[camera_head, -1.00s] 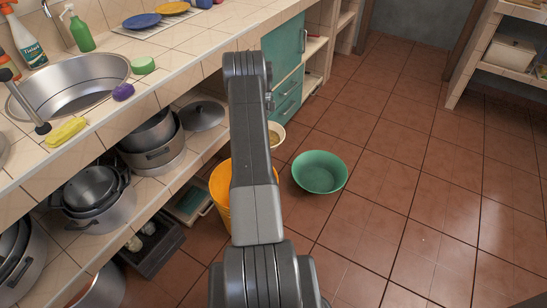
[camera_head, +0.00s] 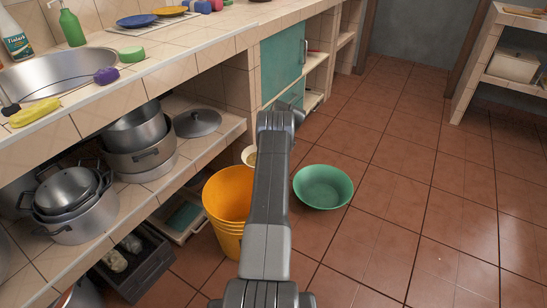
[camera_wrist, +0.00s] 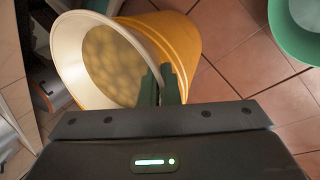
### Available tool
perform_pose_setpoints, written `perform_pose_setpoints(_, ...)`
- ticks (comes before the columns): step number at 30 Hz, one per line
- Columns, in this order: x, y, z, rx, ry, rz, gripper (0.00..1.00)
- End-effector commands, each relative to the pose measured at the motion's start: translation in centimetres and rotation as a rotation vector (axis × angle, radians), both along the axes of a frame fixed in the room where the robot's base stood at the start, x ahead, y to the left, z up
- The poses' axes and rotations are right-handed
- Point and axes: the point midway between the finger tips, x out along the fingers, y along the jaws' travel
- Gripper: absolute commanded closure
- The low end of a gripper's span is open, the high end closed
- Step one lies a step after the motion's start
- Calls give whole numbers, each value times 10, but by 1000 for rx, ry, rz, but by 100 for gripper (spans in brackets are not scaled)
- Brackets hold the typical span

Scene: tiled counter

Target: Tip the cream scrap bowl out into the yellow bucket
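The cream scrap bowl (camera_wrist: 66,45) fills the left middle of the wrist view, with lumpy, pale yellow-brown contents inside. My gripper (camera_wrist: 160,86) has its dark fingers closed on the bowl's rim. In the head view the bowl (camera_head: 248,153) shows partly, just beyond the bucket; my arm hides the rest of it and the gripper. The yellow bucket (camera_head: 228,192) stands on the floor, partly behind my arm. In the wrist view the bucket (camera_wrist: 182,42) shows behind the bowl, overlapped by it. I cannot tell the bowl's exact height or tilt.
A green basin (camera_head: 323,187) sits on the floor right of the bucket. The tiled counter (camera_head: 190,68) and its low shelf with pots (camera_head: 70,195) run along the left. A dark crate (camera_head: 138,265) is near the bucket. Floor to the right is clear.

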Motion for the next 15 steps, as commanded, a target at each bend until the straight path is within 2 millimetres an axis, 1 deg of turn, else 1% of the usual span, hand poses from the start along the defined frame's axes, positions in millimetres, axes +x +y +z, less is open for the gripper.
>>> perform_pose_setpoints(1,-1,0,6,0,-7,0,100)
perform_pose_setpoints(15,-11,1,8,-14,-111,3,100)
